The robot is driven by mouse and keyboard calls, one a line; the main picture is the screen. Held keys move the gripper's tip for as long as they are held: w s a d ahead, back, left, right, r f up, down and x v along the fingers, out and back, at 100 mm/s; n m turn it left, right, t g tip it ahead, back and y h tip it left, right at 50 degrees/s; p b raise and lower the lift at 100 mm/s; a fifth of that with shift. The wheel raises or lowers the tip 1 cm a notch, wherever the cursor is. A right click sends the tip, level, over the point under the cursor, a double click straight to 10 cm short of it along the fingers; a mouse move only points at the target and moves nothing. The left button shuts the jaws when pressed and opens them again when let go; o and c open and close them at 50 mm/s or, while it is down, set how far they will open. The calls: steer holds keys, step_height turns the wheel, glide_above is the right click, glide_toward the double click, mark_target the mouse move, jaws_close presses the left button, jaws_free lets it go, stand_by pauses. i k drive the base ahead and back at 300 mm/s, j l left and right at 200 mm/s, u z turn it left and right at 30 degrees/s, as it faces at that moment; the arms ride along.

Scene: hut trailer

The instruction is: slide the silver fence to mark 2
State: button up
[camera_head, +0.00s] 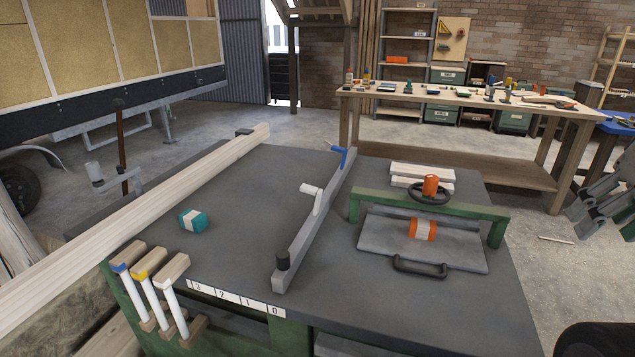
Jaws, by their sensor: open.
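The silver fence (318,215) is a long grey bar lying across the dark table top (240,240). A white scale strip (235,299) on the table's front edge reads 3, 2, 1, 0 from left to right. The fence's near end stands by mark 0 (275,311); mark 2 (222,295) is to its left. My gripper (584,212) is open at the right edge, partly cut off, well away from the fence.
A teal-and-white roll (193,220) lies left of the fence. A long pale beam (150,215) runs along the table's left side. White-handled tools (170,300) stand front left.

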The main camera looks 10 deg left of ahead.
mark_target(288, 261)
steer(key=k+j+u, duration=0.1)
steer(key=u, duration=0.35)
steer(key=j+u, duration=0.2)
steer(key=u, duration=0.15)
steer(key=j+u, duration=0.15)
steer(key=u, duration=0.15)
